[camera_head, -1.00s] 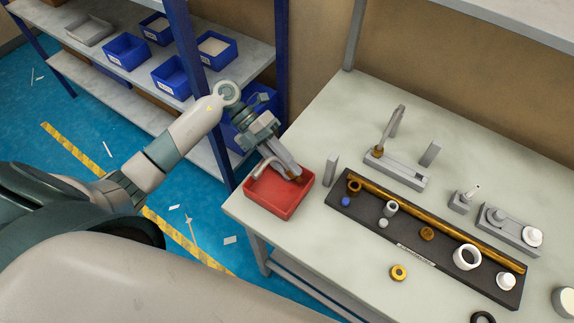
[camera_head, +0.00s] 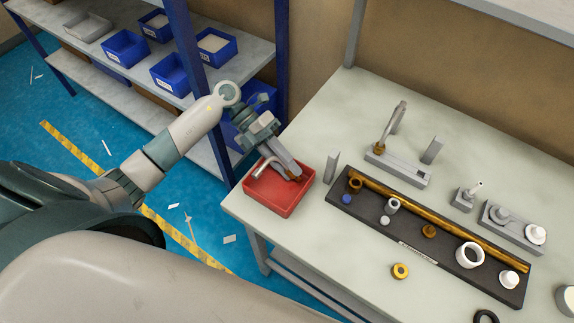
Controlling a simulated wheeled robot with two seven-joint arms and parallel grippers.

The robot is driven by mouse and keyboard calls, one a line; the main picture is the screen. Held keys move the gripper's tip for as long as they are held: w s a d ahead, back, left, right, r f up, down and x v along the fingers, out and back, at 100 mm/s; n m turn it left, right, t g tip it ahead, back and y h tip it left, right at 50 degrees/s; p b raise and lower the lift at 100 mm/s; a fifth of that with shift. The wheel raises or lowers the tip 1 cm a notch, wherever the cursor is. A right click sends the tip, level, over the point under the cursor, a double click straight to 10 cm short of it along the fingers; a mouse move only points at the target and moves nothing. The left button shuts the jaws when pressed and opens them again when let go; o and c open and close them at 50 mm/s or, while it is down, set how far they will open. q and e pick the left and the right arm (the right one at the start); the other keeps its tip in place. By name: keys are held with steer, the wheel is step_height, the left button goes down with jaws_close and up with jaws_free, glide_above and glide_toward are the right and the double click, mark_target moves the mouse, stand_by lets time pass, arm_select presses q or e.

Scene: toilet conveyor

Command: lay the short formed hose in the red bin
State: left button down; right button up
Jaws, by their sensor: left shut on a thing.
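The red bin (camera_head: 279,202) stands on the left end of the pale table. My left gripper (camera_head: 292,176) reaches in over the bin from the left and points down into it. It is shut on the short formed hose (camera_head: 262,168), a grey bent tube whose curved end shows to the left of the fingers, over the bin's left part. A small brown piece shows at the fingertips. The fingers hide part of the hose, and I cannot tell whether it touches the bin floor. My right gripper is not in view.
A dark tray (camera_head: 420,248) with a long brass tube, rings and caps lies right of the bin. A grey upright block (camera_head: 331,168) stands close to the bin's right. Grey fixtures (camera_head: 398,168) stand farther back. A shelf with blue boxes (camera_head: 171,75) is behind my left arm.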

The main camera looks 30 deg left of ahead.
arm_select(q)
steer(key=shift+f, duration=0.2)
stand_by(0.4)
steer(key=c, duration=1.4)
jaws_free()
steer(key=shift+s, duration=0.1)
steer(key=shift+c, duration=0.2)
steer(key=shift+d, duration=0.1)
steer(key=shift+s+f, duration=0.1)
steer(key=shift+f, duration=0.15)
steer(key=shift+a+r+b, duration=0.15)
steer(key=shift+a+b, duration=0.35)
steer(key=b+v, duration=0.4)
steer(key=v, duration=0.7)
steer(key=shift+w+r, duration=0.35)
steer(key=shift+r, duration=0.2)
steer(key=shift+d, duration=0.1)
